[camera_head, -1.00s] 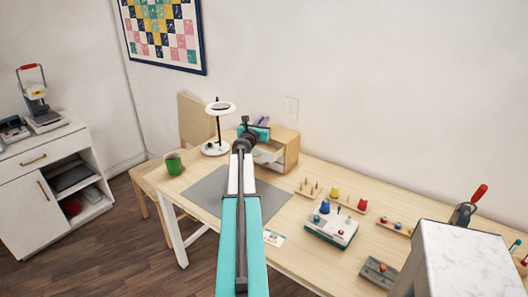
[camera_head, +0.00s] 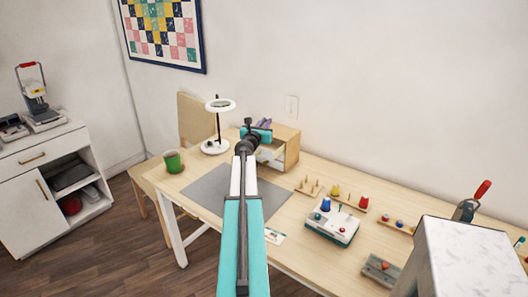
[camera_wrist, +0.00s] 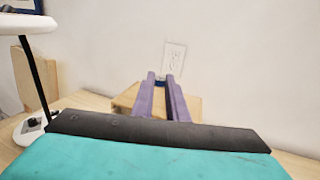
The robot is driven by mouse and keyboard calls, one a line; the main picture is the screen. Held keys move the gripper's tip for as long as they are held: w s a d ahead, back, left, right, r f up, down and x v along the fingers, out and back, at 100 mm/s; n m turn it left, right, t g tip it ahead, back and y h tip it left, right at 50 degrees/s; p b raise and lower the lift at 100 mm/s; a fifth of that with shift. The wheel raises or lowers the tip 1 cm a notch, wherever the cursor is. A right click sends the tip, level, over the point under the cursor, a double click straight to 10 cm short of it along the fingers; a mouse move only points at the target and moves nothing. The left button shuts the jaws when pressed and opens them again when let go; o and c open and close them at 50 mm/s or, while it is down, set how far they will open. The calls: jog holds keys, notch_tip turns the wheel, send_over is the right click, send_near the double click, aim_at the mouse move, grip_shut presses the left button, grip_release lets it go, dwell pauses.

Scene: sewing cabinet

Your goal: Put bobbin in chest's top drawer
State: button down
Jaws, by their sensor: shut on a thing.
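The small wooden chest (camera_head: 290,148) stands at the back of the table, partly hidden behind my arm. One of its drawers (camera_head: 268,158) seems to be pulled out, but my arm covers part of it. My gripper (camera_head: 264,123) is above the chest, its purple fingers over the chest top. In the wrist view my gripper (camera_wrist: 161,80) is shut on a small dark blue thing at the fingertips, most likely the bobbin (camera_wrist: 160,84); it is mostly hidden. The chest's wooden top (camera_wrist: 127,97) shows below and beyond the fingers.
A grey mat (camera_head: 212,187) lies in front. A spool rack (camera_head: 312,187) and a white-and-teal box (camera_head: 332,228) are to the right. The wall is close behind.

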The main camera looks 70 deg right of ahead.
jog(key=shift+f+b, duration=1.2)
jog(key=shift+f, duration=0.55)
jog(key=c, duration=1.7)
grip_release()
jog(key=shift+o, duration=0.2)
jog(key=shift+a, duration=0.1)
jog(key=a+b, duration=0.1)
jog(key=a, duration=1.2)
jog(key=shift+s+a+b, duration=0.3)
jog(key=shift+a, duration=0.05)
jog(key=shift+r, duration=0.1)
